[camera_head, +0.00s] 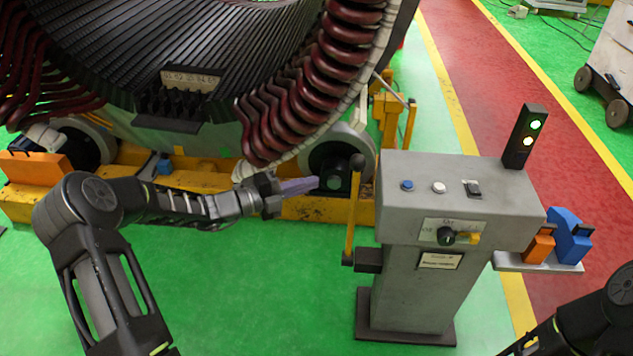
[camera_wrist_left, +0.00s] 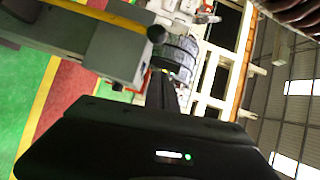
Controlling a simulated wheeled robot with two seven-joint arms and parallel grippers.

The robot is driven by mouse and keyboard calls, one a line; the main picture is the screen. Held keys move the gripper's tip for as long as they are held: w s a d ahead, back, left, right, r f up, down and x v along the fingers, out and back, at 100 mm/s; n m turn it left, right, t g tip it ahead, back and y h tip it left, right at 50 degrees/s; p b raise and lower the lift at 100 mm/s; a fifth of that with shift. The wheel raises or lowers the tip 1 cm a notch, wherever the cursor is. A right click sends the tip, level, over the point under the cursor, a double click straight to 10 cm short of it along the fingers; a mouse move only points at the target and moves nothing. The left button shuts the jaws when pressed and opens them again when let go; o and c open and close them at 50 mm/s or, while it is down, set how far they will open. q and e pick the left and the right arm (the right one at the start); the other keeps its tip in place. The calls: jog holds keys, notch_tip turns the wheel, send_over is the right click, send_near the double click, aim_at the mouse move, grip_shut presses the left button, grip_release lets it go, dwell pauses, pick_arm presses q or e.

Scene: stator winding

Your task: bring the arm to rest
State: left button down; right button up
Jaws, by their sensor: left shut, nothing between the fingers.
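My left gripper (camera_head: 300,186) is shut and empty. In the head view its arm reaches in from the left, and the fingers point right, in front of the stator's lower edge and left of the lever on the control pedestal (camera_head: 424,275). In the left wrist view the dark gripper (camera_wrist_left: 165,90) points up the picture, with the grey pedestal top (camera_wrist_left: 113,50) to its left. My right arm shows only in part at the lower right of the head view, and its gripper is not clearly seen.
The large stator (camera_head: 180,85) with dark red coils (camera_head: 325,75) rests on rollers and a yellow base (camera_head: 200,180). A lever with a dark knob (camera_head: 357,161) stands at the pedestal's left side. A shelf with blue and orange holders (camera_head: 570,240) is at its right. Green floor (camera_head: 240,290) is clear in front.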

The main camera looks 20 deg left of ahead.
dwell(0.5)
pick_arm(q)
jog(key=s+d+f+m+g+y, duration=0.35)
jog(key=s+f+m, duration=0.45)
jog(key=f+m, duration=0.35)
jog(key=s+d+f+m+g+y, duration=0.2)
jog(key=s+f+m+g, duration=0.3)
jog(key=s+f+m, duration=0.5)
jog(key=s+d+f+m+g+y, duration=0.1)
jog(key=s+d+f+m, duration=0.2)
jog(key=s+d+m, duration=0.3)
jog(key=s+d+f+m+g+y, duration=0.1)
jog(key=s+d+f+m, duration=0.3)
jog(key=m, duration=1.3)
jog(key=s+d+g, duration=0.1)
jog(key=s+d, duration=0.2)
jog(key=s, duration=0.3)
jog(key=shift+s+d, duration=0.2)
jog(key=shift+s, duration=0.2)
